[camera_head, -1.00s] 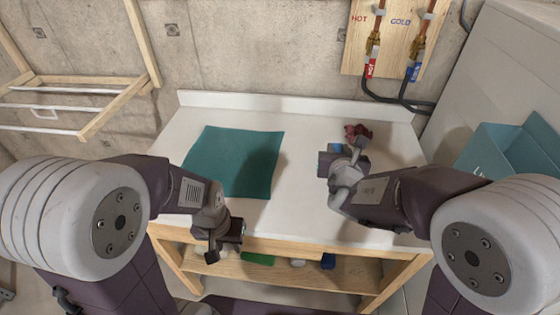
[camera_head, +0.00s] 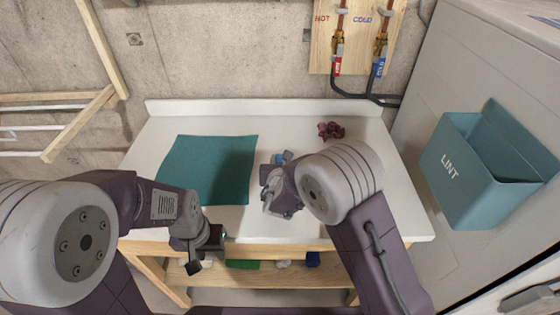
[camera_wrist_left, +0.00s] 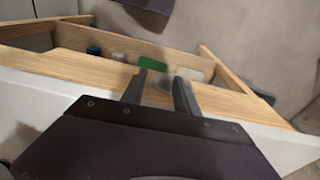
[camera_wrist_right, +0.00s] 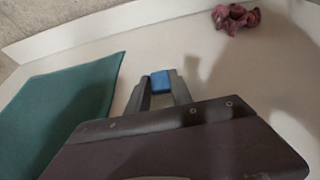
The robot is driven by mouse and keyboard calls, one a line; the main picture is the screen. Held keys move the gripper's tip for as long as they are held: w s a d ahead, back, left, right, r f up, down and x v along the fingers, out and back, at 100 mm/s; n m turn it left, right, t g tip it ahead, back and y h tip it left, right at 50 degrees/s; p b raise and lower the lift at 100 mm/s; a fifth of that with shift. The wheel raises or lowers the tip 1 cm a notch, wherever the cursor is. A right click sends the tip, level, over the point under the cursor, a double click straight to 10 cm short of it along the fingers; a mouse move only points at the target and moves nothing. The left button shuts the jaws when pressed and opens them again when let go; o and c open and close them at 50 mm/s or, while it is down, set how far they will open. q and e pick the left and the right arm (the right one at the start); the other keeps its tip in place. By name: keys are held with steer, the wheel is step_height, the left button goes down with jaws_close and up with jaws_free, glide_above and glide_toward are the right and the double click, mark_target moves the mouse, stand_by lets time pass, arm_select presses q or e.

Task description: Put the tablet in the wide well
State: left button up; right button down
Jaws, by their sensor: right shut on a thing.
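A small blue block (camera_wrist_right: 161,81), which looks like the tablet, is between the fingertips of my right gripper (camera_wrist_right: 160,92) in the right wrist view. In the head view the blue block (camera_head: 282,157) shows at the tip of my right gripper (camera_head: 273,176), over the white counter just right of the teal mat. My right gripper is shut on it. My left gripper (camera_head: 198,258) hangs low at the counter's front edge. In the left wrist view the left gripper's fingers (camera_wrist_left: 158,88) are apart and empty. I cannot make out a wide well in any view.
The teal mat (camera_head: 208,170) lies flat on the white counter (camera_head: 360,180). A crumpled dark red cloth (camera_head: 331,130) lies at the back right. A teal LINT bin (camera_head: 465,180) is at the right. Hoses and taps are on the back wall. A lower shelf (camera_head: 235,277) holds several things.

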steer(key=c, duration=1.1)
jaws_free()
steer(key=shift+f, duration=0.1)
steer(key=shift+c, duration=0.2)
